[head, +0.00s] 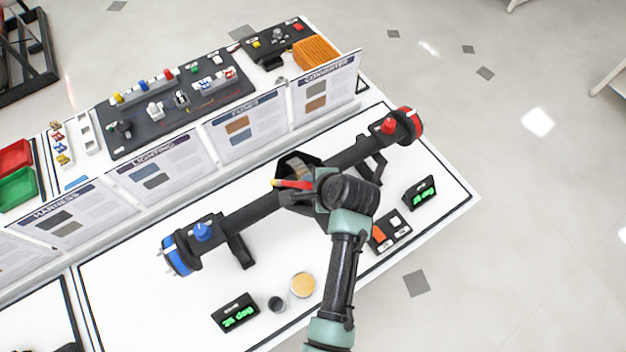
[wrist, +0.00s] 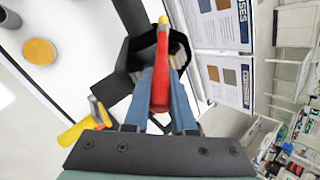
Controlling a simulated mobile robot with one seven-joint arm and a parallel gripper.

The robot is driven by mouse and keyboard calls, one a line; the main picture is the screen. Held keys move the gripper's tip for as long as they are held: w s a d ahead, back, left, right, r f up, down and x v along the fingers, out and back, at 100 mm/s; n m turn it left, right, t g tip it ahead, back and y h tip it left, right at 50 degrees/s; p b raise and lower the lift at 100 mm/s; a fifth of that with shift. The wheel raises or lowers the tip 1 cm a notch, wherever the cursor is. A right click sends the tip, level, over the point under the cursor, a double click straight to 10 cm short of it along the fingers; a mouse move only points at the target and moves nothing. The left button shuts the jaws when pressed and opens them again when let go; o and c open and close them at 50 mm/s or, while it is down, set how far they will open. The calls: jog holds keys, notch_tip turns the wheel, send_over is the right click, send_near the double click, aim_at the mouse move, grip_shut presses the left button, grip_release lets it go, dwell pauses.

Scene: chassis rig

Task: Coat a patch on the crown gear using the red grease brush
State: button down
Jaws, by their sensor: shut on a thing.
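My gripper (wrist: 161,75) is shut on the red grease brush (wrist: 161,66), its blue-grey fingers on either side of the red handle. The brush's yellow end lies over the black housing (wrist: 184,44) in the middle of the axle. In the head view the red brush (head: 290,184) crosses the near part of the housing's opening, and my wrist covers its right side. A brownish-grey part, seemingly the crown gear (head: 298,168), shows inside the opening. Whether the brush touches it cannot be told. A round dish of orange-yellow stuff (head: 303,285) stands on the white table; it also shows in the wrist view (wrist: 39,51).
The axle has a blue hub (head: 178,252) at left and a red hub (head: 408,125) at right. A small dark cup (head: 277,304) and a green-digit display (head: 236,313) stand near the dish. Upright panels (head: 246,125) line the back. A yellow-handled item (wrist: 80,132) lies left of my gripper.

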jog(key=shift+w+a, duration=0.1)
jog(key=shift+w, duration=0.1)
jog(key=w+d, duration=0.1)
jog(key=d, duration=0.1)
jog(key=w+d+b, duration=0.1)
jog(key=w+d, duration=0.1)
jog(key=shift+w+d+b, duration=0.1)
jog(key=shift+d+b, duration=0.15)
jog(key=shift+b, duration=0.05)
dwell(0.3)
